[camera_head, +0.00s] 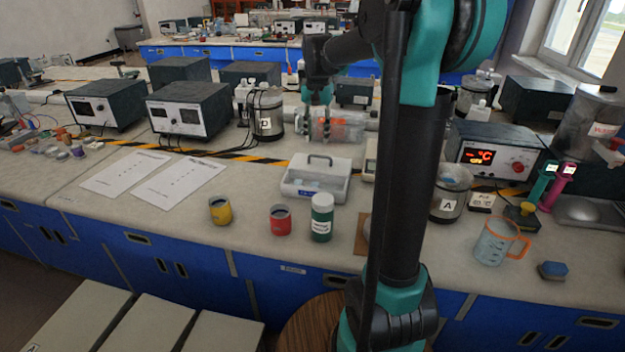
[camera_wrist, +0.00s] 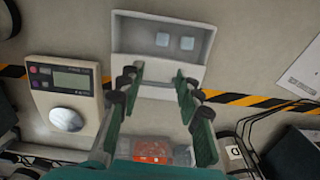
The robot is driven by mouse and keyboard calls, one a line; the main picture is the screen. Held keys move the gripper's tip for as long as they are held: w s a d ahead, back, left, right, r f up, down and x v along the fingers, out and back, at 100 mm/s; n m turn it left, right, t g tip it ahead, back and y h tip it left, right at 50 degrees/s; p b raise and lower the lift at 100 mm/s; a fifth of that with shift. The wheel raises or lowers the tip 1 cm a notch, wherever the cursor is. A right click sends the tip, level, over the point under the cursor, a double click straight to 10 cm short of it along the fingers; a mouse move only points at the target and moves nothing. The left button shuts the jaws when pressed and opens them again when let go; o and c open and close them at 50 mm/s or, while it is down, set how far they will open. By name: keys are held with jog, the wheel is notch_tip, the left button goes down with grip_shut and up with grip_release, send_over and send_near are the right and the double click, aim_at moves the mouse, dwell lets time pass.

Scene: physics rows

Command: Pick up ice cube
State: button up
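Two small pale ice cubes, a left one (camera_wrist: 162,39) and a right one (camera_wrist: 186,43), lie apart in a white open box (camera_wrist: 205,25) in the wrist view. The white box (camera_head: 309,194), with a handle, also shows on the bench in the head view; its cubes cannot be made out there. My gripper (camera_wrist: 156,78) is open, its two green fingers spread apart with nothing between the tips. In the wrist view the fingertips overlap the box's lower edge, short of the cubes. In the head view my gripper (camera_head: 318,97) is above the bench, behind the box.
A device with a display and round silver plate (camera_wrist: 66,119) is beside the box. A clear cylinder with red inside (camera_head: 342,129) lies behind it. Red (camera_head: 280,220) and yellow cups (camera_head: 220,211) and a green bottle (camera_head: 322,218) stand in front. Papers (camera_head: 180,185) lie left.

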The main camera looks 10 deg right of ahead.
jog(key=shift+s+a+f, duration=0.1)
jog(key=shift+a+f, duration=0.05)
jog(key=shift+f, duration=4.2)
jog(key=shift+a+f, duration=0.1)
jog(key=shift+f, duration=4.2)
jog(key=shift+c, duration=0.3)
